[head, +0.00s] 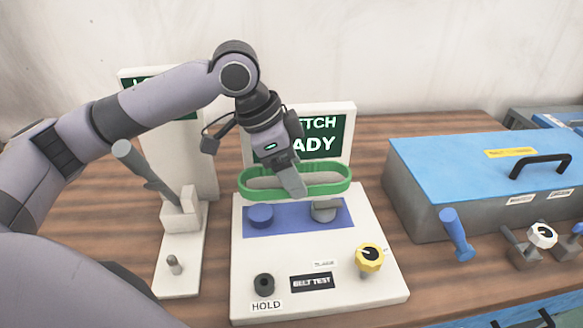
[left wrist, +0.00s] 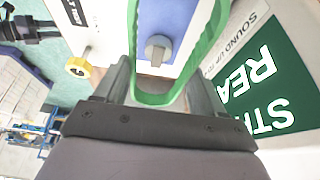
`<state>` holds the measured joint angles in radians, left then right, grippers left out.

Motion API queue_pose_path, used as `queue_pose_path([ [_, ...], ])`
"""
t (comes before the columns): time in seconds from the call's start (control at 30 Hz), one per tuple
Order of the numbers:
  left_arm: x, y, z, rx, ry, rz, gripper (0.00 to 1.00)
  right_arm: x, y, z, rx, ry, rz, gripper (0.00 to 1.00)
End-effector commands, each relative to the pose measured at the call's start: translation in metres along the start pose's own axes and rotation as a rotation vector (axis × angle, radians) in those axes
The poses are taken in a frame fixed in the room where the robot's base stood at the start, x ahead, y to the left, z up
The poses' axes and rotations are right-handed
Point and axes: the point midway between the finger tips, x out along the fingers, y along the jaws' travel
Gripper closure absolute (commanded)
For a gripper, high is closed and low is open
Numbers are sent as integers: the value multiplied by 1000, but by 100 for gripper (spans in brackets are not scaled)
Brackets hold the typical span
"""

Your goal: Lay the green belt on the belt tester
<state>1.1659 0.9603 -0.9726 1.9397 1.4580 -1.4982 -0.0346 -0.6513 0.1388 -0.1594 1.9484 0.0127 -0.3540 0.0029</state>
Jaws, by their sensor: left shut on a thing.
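The green belt (head: 335,188) is an oval loop, held level above the back of the belt tester (head: 325,255). In the left wrist view the green belt (left wrist: 207,40) reaches away from between the fingers of my left gripper (left wrist: 160,88). The belt appears apart from both posts. My right gripper is not in view.
The tester has a yellow knob (head: 369,257), a black HOLD knob (head: 264,283) and a partly hidden green screen (head: 330,135) reading "READY". Another white device (head: 180,265) with a grey lever stands close on the left. A blue-lidded box (head: 450,165) stands on the right.

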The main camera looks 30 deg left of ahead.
Motion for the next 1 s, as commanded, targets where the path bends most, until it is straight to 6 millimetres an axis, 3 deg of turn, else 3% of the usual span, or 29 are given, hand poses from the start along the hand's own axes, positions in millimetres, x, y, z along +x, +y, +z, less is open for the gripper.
queue_pose_path([
  [0.27,-4,0,-1,-2,-1,0,62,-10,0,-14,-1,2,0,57],
  [0.6,27,0,12,-3,0,-1,62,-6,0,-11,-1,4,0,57],
  [1.0,37,0,16,-1,0,-2,62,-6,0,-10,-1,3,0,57],
])
